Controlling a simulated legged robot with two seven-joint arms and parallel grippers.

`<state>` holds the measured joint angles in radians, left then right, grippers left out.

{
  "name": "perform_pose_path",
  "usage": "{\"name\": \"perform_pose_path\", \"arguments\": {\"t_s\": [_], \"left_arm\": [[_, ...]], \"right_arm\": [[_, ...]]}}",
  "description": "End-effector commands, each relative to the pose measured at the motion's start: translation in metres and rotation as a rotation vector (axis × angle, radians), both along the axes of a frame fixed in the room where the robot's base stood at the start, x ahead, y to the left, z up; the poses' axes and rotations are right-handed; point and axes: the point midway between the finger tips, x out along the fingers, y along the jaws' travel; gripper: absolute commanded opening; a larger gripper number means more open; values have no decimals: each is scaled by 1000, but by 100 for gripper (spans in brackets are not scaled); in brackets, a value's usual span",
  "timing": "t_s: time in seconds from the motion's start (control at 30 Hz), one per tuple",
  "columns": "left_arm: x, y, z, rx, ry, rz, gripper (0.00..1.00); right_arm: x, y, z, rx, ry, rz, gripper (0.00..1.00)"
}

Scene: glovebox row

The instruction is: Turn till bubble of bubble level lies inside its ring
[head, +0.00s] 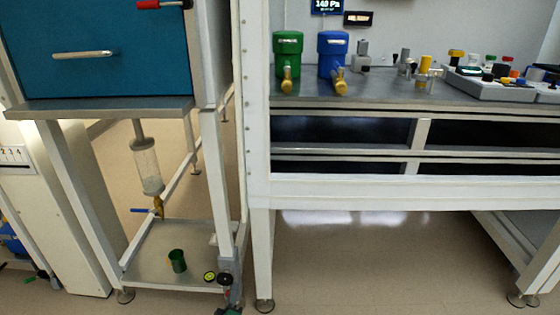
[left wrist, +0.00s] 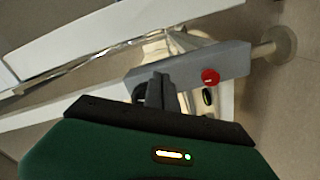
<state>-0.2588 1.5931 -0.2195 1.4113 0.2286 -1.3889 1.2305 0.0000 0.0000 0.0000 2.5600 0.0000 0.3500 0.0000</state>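A small round yellow-green disc with a dark rim, which looks like the bubble level (head: 209,276), sits at the front right of the low shelf of the left stand. Its bubble and ring are too small to make out. A black knob (head: 225,279) is just right of it, by the stand's front leg. My left gripper (head: 228,310) shows only partly at the bottom edge, below the knob. In the left wrist view its dark fingers (left wrist: 160,90) are in front of a grey bar (left wrist: 140,80); their gap is unclear. My right gripper is not in view.
A green cup (head: 177,261) stands on the low shelf (head: 150,262), under a hanging clear cylinder (head: 147,170). A red button (left wrist: 210,77) is on the grey bar. A white-framed bench (head: 400,189) stands at right, with open floor below.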

Motion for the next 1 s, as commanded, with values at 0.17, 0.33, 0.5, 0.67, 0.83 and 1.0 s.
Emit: {"name": "perform_pose_path", "arguments": {"t_s": [0.17,0.33,0.5,0.67,0.83,1.0], "left_arm": [[0,6,-4,1,0,4,0],[0,9,-6,0,-1,3,0],[0,9,-7,0,-2,3,0],[0,5,-13,1,-2,3,0],[-8,4,-10,1,0,1,0],[-33,5,-8,0,3,1,0]], "right_arm": [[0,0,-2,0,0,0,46],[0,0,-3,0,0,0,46],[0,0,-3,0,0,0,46],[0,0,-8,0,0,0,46],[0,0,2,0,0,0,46],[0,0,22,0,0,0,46]]}}
